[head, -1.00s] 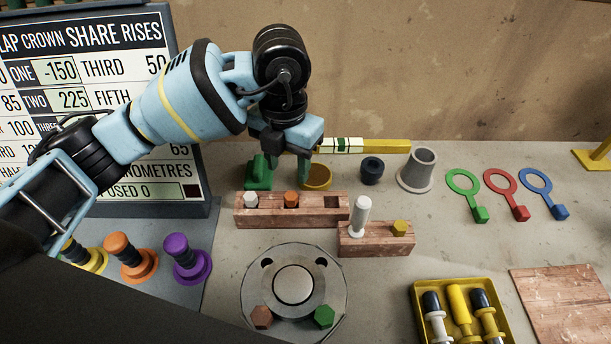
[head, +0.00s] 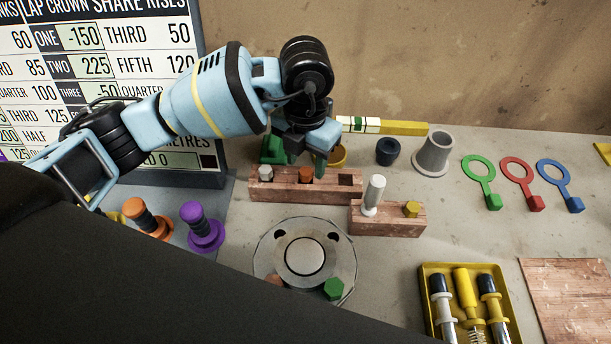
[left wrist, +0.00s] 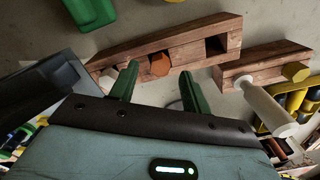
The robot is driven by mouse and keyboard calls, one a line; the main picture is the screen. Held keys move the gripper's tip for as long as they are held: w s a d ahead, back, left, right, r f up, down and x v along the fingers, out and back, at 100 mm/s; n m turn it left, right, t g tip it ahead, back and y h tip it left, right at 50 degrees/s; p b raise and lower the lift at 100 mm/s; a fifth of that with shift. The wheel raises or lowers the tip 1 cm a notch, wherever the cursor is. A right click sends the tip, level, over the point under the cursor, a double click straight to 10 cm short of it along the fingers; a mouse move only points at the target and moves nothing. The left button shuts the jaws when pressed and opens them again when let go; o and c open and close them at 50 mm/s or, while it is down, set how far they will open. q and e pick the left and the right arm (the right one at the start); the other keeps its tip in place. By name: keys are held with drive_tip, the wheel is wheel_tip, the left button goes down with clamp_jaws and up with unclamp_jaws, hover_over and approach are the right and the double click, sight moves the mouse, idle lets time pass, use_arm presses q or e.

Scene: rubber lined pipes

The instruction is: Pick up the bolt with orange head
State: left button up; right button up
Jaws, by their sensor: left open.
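The bolt with the orange head (head: 306,175) sits in the middle hole of the longer wooden block (head: 275,189), with only its head showing. My left gripper (head: 307,161) is open and empty, just above and behind that bolt. In the left wrist view, the orange head (left wrist: 159,66) shows between the two green fingertips (left wrist: 160,74). I cannot tell whether the fingers touch it. My right gripper is in neither view.
A white bolt (head: 265,172) is left of the orange one; the right hole is empty. A shorter block (head: 385,219) holds a white peg (head: 374,195) and a yellow bolt (head: 412,209). A grey flange (head: 262,263) lies in front. A green object (head: 272,150) stands behind.

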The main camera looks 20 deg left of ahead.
use_arm(q)
wheel_tip(320, 180, down, 2)
drive_tip(key=shift+f, duration=0.25)
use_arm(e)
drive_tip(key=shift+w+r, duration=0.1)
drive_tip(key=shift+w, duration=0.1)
use_arm(q)
drive_tip(key=c, duration=1)
clamp_jaws()
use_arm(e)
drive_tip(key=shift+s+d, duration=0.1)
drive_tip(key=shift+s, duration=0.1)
use_arm(q)
drive_tip(key=shift+r, duration=0.1)
wheel_tip(320, 180, up, 10)
wheel_tip(320, 180, up, 5)
drive_tip(key=p, duration=0.3)
hover_over(306, 171)
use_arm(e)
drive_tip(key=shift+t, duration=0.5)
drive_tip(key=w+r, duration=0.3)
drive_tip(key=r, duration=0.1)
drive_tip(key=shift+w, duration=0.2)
